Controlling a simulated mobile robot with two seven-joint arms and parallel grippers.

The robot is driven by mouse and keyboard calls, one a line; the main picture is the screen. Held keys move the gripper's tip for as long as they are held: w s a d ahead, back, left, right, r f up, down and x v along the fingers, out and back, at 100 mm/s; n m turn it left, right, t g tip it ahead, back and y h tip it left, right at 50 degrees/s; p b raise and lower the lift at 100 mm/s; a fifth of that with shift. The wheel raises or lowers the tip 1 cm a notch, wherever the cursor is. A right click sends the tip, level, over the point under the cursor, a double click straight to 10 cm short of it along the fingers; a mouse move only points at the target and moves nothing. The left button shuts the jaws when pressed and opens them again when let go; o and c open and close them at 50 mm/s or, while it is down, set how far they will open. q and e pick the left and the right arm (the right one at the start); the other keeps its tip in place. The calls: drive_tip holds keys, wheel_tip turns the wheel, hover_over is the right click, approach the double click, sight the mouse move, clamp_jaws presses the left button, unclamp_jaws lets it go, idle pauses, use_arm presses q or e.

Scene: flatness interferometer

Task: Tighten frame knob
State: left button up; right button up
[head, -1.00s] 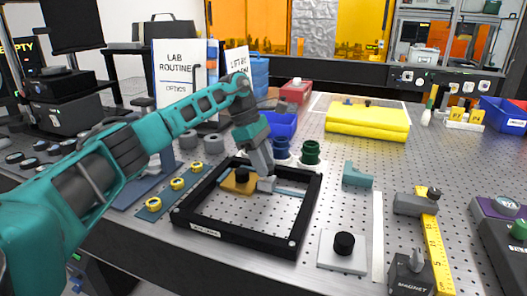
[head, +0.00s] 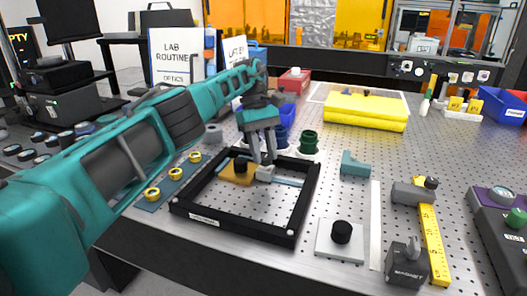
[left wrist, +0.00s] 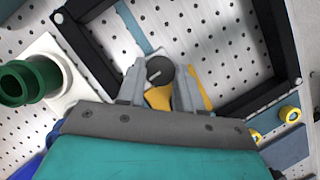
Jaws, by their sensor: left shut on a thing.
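A black square frame (head: 206,218) lies on the perforated table. A yellow plate with a black knob (head: 240,163) and a grey block (head: 265,173) on a teal bar (head: 288,182) are inside it. My left gripper (head: 263,161) reaches down from above, its fingertips at the grey block. In the left wrist view, the left gripper (left wrist: 159,85) is shut on a dark round knob (left wrist: 160,70) with a pale line on top, a yellow part (left wrist: 157,98) just below it. The fingers hide the held knob in the head view. My right gripper is not in view.
Green (head: 308,142) and blue round holders stand behind the frame. Yellow rings (head: 152,194) lie to its left. A white plate with a black knob (head: 341,233), a teal angle piece (head: 355,164) and a magnet block (head: 406,262) are to its right.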

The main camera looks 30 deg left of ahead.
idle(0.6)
use_arm(q)
drive_tip(key=o, duration=1)
drive_tip(key=shift+o, duration=0.2)
